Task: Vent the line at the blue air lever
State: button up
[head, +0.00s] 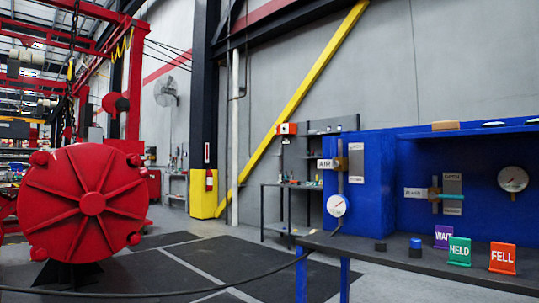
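A white tag reading AIR (326,163) is at the left front edge of the blue cabinet (372,190). Beside it a small brass-coloured valve (341,163) sits on a thin upright grey pipe. A blue lever is hard to make out there against the blue cabinet, so I cannot tell its position. A round white gauge (336,205) with a red needle is below the valve; its reading is too small to tell. A narrow grey plate (356,163) with small lettering is right of the valve. My gripper is not in view.
A second valve (434,194) with a teal handle (450,196) and another gauge (513,179) are in the cabinet's recess. WAIT (443,236), HELD (459,251) and FELL (502,257) signs stand on the dark bench (415,262). A large red actuator (90,203) is left. A black hose (215,288) crosses the front.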

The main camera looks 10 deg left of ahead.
aim_at(335, 164)
jog(key=u, duration=0.6)
jog(key=i, duration=2.25)
jog(key=u, duration=0.35)
